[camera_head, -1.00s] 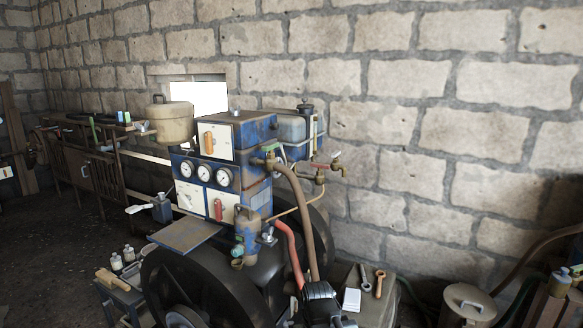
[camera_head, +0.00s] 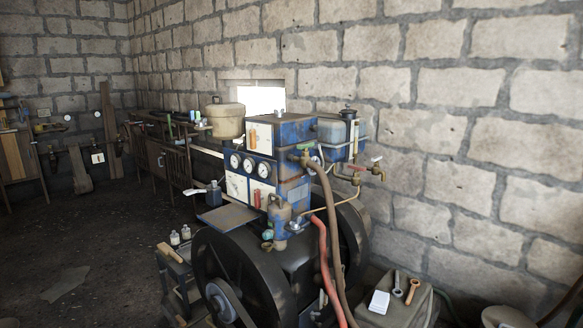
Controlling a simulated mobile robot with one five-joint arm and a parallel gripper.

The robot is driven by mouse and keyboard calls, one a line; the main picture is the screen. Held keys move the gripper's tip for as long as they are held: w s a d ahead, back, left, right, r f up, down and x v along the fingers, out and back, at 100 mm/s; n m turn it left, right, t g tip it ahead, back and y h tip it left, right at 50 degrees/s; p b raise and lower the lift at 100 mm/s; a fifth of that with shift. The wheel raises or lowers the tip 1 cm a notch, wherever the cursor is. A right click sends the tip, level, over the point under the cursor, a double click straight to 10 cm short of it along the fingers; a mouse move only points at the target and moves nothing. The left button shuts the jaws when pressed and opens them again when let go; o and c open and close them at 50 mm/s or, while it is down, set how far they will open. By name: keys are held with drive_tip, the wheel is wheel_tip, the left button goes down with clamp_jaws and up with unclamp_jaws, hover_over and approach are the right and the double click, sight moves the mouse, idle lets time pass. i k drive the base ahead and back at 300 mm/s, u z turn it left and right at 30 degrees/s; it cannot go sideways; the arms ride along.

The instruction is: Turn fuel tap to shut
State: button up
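Several small brass taps sit on the right side of the blue engine panel (camera_head: 292,130); I cannot tell for sure which is the fuel tap. One brass tap with a greenish lever (camera_head: 304,147) is at the panel's upper right edge, by the top of a brown hose. A brass tap with a red lever (camera_head: 355,168) is further right, near the wall. A brass spout with a pale handle (camera_head: 377,169) is beside it. A pale tank with a black cap (camera_head: 346,131) stands behind them. The lever positions are too small to read. My gripper is not in view.
A large black flywheel (camera_head: 237,268) stands in front of the panel. A brown hose (camera_head: 329,215) and a red hose (camera_head: 331,270) hang at the right. A box (camera_head: 421,310) with tools is lower right. The floor (camera_head: 85,240) at the left is mostly clear.

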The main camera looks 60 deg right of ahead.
sight(357, 169)
drive_tip(key=u, duration=1.05)
drive_tip(key=k, duration=2.8)
drive_tip(key=z, duration=0.85)
drive_tip(key=i, duration=1)
drive_tip(key=u, duration=0.1)
